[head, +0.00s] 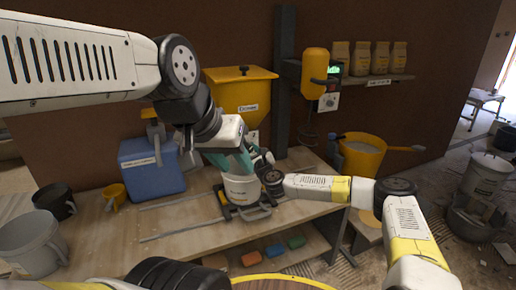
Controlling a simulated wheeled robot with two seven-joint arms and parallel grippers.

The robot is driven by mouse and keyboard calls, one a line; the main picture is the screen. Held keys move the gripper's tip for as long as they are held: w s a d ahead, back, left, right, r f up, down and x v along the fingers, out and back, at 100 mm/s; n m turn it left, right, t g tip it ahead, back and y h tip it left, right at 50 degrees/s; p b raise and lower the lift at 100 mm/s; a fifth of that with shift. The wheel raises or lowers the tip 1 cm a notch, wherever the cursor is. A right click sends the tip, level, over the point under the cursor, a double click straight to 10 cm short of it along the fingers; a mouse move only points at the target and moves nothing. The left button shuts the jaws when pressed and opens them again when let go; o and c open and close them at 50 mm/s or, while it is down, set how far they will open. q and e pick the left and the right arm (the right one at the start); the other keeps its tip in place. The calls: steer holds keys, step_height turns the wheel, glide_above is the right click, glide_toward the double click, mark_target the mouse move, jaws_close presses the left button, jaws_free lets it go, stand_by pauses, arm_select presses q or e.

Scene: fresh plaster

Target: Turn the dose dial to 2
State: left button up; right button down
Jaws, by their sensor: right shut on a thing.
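The doser is a yellow hopper (240,92) with a white label on its front, against the back wall. A small white plate (252,137) shows below the label. The dose dial is hidden behind my grippers, and its setting cannot be read. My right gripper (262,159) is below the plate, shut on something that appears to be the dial. My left gripper (234,163), with teal fingers, is just left of it, above the white bucket (242,188). I cannot tell whether its fingers are apart or touch the bucket rim.
A yellow mixer (315,72) hangs right of the hopper. A yellow bucket (362,155) stands further right. Colored blocks (273,252) lie below.

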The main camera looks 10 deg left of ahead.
steer(key=c, duration=0.9)
jaws_free()
steer(key=v, duration=0.7)
steer(key=shift+s+d, duration=0.25)
steer(key=shift+s, duration=0.1)
